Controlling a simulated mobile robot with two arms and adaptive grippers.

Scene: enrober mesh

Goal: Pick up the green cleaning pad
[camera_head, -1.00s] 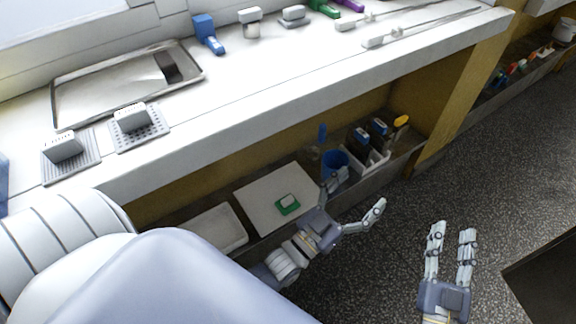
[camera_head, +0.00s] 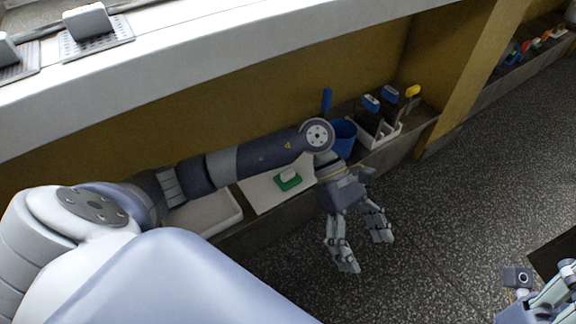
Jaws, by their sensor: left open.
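The green cleaning pad (camera_head: 288,182), with a pale block on its top, lies on a white board (camera_head: 257,199) on the low shelf under the counter. My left gripper (camera_head: 362,257) is open and empty. It points down over the floor, to the right of the pad and in front of the shelf edge, apart from the pad. My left arm passes over the back of the board and hides part of it. My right gripper (camera_head: 540,300) is at the bottom right corner, cut by the frame, so its jaws cannot be judged.
A blue bucket (camera_head: 343,139) and a white caddy (camera_head: 382,138) with bottles stand on the shelf to the right of the board. A white tray (camera_head: 207,214) is left of it. The counter (camera_head: 250,52) overhangs the shelf. The speckled floor in front is clear.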

